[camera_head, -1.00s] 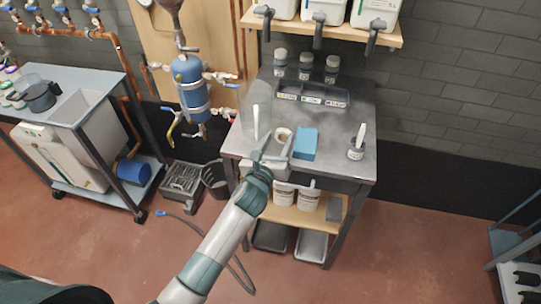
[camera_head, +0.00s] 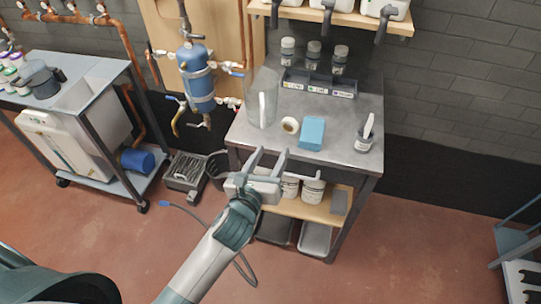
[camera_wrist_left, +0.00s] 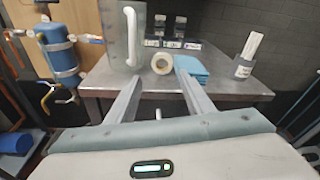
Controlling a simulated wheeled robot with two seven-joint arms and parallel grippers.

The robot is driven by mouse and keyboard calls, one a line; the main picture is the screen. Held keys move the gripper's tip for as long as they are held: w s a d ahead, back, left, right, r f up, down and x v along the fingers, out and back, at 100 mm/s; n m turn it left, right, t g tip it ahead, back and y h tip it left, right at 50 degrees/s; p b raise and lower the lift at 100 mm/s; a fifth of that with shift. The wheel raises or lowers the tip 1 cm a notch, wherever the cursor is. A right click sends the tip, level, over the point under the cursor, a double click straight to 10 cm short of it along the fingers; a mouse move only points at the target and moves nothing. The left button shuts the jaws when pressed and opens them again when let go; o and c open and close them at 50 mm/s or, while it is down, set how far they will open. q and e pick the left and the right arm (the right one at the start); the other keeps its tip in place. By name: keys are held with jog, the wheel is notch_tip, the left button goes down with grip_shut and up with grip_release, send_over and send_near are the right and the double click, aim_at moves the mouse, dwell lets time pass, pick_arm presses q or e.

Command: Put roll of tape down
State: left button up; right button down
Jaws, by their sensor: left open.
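The roll of tape (camera_head: 290,125) is a small cream-white ring on the grey metal workbench (camera_head: 345,123). It sits between a clear pitcher and a blue block of cloths. In the left wrist view the roll (camera_wrist_left: 162,63) appears beyond my fingertips, apart from them. My left gripper (camera_head: 270,154) is open and empty at the bench's front edge; in the left wrist view its two fingers (camera_wrist_left: 160,88) are spread wide with nothing between them. My right gripper is not in view.
The clear pitcher (camera_head: 262,100) stands left of the tape and the blue cloths (camera_head: 312,132) lie right of it. A grey cup with a white tool (camera_head: 364,142) stands at the right. A labelled tray (camera_head: 318,84) and several jars are behind. A lower shelf holds white tubs.

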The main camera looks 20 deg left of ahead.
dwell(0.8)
